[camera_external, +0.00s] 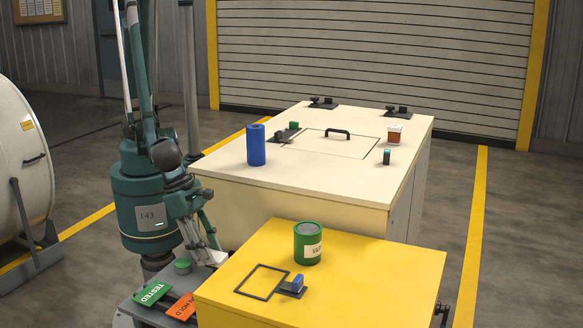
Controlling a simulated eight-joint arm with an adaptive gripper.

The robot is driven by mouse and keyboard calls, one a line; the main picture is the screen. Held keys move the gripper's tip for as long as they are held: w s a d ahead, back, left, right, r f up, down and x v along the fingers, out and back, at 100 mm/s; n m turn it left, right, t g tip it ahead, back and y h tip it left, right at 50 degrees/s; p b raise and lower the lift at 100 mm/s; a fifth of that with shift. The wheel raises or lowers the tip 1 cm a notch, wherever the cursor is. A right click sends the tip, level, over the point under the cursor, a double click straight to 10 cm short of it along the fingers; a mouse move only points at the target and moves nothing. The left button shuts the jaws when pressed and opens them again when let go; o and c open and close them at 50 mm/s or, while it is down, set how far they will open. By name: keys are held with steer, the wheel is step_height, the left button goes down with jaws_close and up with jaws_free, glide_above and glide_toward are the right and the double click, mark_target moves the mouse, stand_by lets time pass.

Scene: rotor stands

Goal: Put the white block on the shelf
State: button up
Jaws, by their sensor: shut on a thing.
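My gripper (207,243) points down at the left of the yellow table, beside its back left corner. It is shut on a small white thing, which looks like the white block (216,258); only part of it shows and the fingers are small in this view. A low grey shelf-like surface (128,307) lies below and to the left of my gripper. I cannot tell whether the block touches anything beneath it.
The grey surface bears a green TESTED plate (152,293), an orange plate (181,307) and a green round piece (183,266). A green can (308,243) and a blue piece (297,283) stand on the yellow table (390,275). A blue cylinder (256,146) stands on the cream bench (330,187).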

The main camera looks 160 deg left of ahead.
mark_target(212, 267)
steer(key=shift+s+a, duration=0.15)
stand_by(0.4)
steer(key=shift+f+b, duration=0.85)
steer(key=shift+f, duration=2.05)
steer(key=shift+f, duration=0.15)
steer(key=shift+f+b, duration=0.65)
steer(key=shift+f, duration=1.3)
steer(key=shift+f, duration=0.2)
steer(key=o, duration=0.9)
steer(key=shift+r, duration=0.2)
